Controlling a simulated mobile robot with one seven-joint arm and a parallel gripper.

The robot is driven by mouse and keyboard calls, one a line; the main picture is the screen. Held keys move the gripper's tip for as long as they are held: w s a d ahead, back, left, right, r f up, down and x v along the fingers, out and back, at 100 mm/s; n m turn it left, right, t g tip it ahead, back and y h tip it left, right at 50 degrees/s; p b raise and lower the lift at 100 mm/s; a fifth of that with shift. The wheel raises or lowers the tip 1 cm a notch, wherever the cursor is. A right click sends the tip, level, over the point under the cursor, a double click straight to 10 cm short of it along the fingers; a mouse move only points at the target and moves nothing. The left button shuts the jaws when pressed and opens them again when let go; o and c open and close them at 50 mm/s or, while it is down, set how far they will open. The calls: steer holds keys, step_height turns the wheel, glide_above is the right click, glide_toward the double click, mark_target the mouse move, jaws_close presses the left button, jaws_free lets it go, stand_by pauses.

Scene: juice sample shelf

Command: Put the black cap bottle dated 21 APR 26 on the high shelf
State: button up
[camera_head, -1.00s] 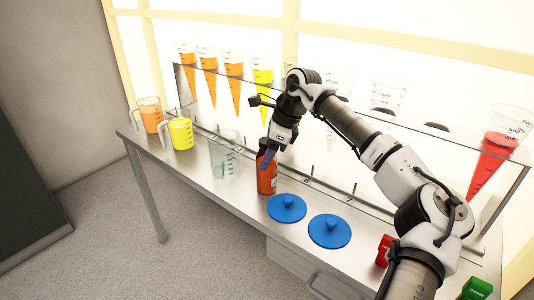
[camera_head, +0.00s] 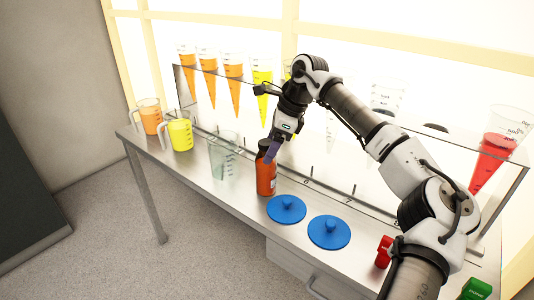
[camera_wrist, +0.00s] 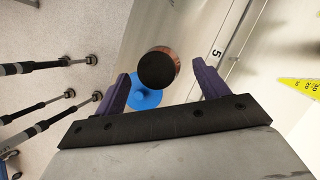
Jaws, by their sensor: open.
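An amber-red bottle with a dark cap (camera_head: 266,172) stands upright on the metal bench; its date cannot be read. The wrist view looks down on its round black cap (camera_wrist: 157,70). My gripper (camera_head: 273,152) is open just above and beside the cap in the head view. In the wrist view its two purple fingers (camera_wrist: 160,88) are spread wide, with the cap between and slightly beyond them. The high shelf (camera_head: 350,105) is the clear raised rack behind the bench, partly hidden by my arm.
Blue lids (camera_head: 329,231) lie in front of the bottle. A clear beaker (camera_head: 223,157) stands close on its left, with yellow (camera_head: 181,134) and orange (camera_head: 149,117) jugs farther left. Several cones hang in the rack. Red (camera_head: 384,251) and green (camera_head: 477,289) objects sit at the right.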

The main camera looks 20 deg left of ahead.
steer(key=s+v, duration=0.1)
steer(key=v, duration=0.7)
steer(key=shift+w+r, duration=0.35)
steer(key=shift+w, duration=0.15)
steer(key=shift+d, duration=0.1)
